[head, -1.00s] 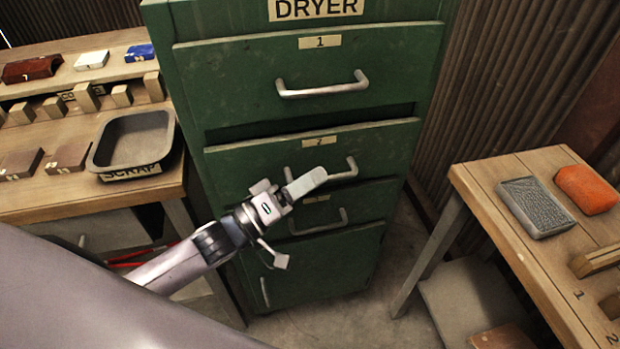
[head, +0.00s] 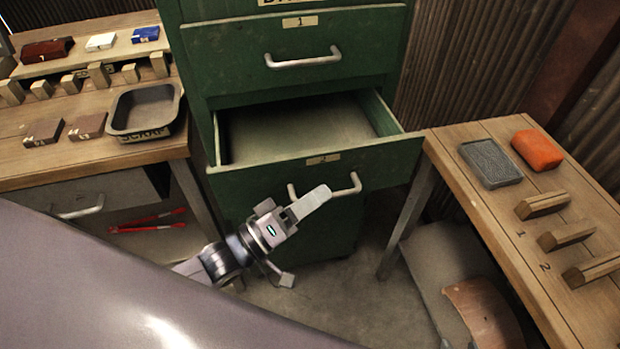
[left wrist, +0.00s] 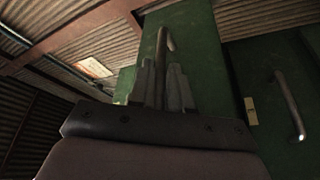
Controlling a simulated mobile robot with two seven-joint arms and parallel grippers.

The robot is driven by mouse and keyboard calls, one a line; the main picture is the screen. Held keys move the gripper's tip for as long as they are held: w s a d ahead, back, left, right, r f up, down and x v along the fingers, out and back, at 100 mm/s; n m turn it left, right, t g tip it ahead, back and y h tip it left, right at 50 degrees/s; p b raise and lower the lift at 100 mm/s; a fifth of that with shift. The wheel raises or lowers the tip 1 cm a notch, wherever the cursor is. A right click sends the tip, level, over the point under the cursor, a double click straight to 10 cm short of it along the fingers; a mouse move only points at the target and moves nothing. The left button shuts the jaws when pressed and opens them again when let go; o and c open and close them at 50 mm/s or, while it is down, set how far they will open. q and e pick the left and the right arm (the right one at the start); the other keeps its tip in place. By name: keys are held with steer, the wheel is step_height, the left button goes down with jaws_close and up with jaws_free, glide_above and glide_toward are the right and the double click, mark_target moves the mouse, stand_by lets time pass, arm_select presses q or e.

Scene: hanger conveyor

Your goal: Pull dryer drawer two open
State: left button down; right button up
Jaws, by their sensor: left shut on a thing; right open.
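The green dryer cabinet (head: 192,60) stands in the middle of the head view. Its drawer two (head: 395,160), labelled 2, sticks out well from the cabinet, and its inside shows, empty where visible. Its silver bar handle (head: 354,186) is on the front. My left gripper (head: 312,205) is shut on this handle. In the left wrist view, the handle (left wrist: 162,48) runs between the two grey fingers (left wrist: 165,88). Drawer one (head: 240,55) above is shut. My right gripper is in neither view.
At left, a workbench bears a dark scrap tray (head: 118,131) and wooden blocks. At right, a table (head: 462,137) holds a grey sponge-like block (head: 490,163), an orange block (head: 537,150) and wooden pieces. Bare floor (head: 330,300) lies before the cabinet.

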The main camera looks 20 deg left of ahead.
arm_select(q)
steer(key=s+d+p, duration=0.3)
steer(key=s+d, duration=0.3)
steer(key=s, duration=0.3)
steer(key=shift+s+d+r, duration=0.15)
steer(key=shift+s+d, duration=0.05)
steer(key=shift+s, duration=0.05)
steer(key=c, duration=1.2)
jaws_free()
steer(key=shift+o, duration=0.2)
steer(key=shift+s, duration=0.1)
steer(key=b+v, duration=0.1)
steer(key=v, duration=0.6)
steer(key=shift+a, duration=0.1)
